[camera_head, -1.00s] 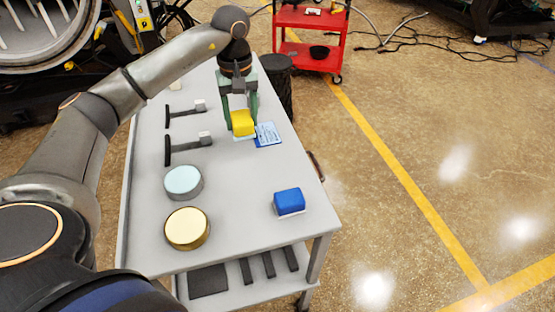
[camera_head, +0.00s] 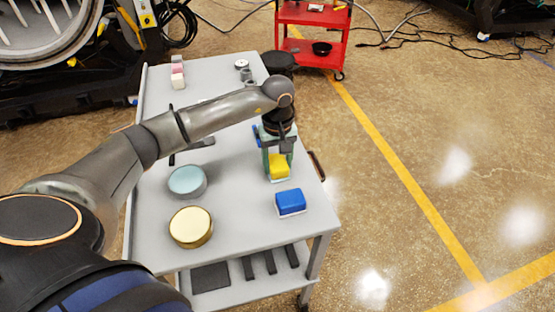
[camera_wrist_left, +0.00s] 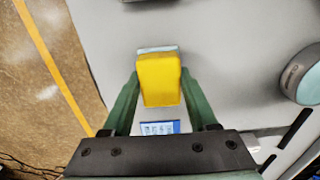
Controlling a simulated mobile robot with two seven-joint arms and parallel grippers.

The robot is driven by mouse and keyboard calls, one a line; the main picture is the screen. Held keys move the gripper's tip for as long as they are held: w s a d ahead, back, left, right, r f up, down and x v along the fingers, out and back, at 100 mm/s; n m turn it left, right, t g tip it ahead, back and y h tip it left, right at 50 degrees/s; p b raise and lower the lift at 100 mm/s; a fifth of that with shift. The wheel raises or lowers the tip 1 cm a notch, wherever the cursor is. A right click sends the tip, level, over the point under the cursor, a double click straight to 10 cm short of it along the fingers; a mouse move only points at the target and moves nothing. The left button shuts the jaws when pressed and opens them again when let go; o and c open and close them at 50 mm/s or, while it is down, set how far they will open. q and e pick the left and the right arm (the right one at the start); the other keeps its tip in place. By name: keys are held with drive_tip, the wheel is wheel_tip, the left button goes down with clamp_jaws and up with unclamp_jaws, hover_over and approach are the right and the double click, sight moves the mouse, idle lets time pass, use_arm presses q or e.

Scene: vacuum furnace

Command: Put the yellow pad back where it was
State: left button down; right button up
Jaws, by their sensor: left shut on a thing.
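The yellow pad (camera_head: 279,167) is between the fingers of my left gripper (camera_head: 278,170), which is shut on it. The pad is over the right part of the grey cart top, just behind the blue pad (camera_head: 290,201). In the left wrist view the yellow pad (camera_wrist_left: 160,78) is held between the two green fingers, with a pale layer showing at its far edge. I cannot tell whether the pad touches the cart top. A blue-and-white card (camera_wrist_left: 160,128) shows near the gripper's base in the wrist view. My right gripper is not in view.
On the cart top (camera_head: 240,235) stand a round tin with a pale blue lid (camera_head: 186,180) and one with a gold lid (camera_head: 190,226). Small pink and white blocks (camera_head: 178,75) stand at the far left. A red cart (camera_head: 312,40) is behind.

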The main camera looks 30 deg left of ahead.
sight(278, 162)
use_arm(q)
drive_tip(key=shift+c, duration=0.9)
unclamp_jaws()
wheel_tip(278, 162, up, 12)
drive_tip(key=b, duration=0.1)
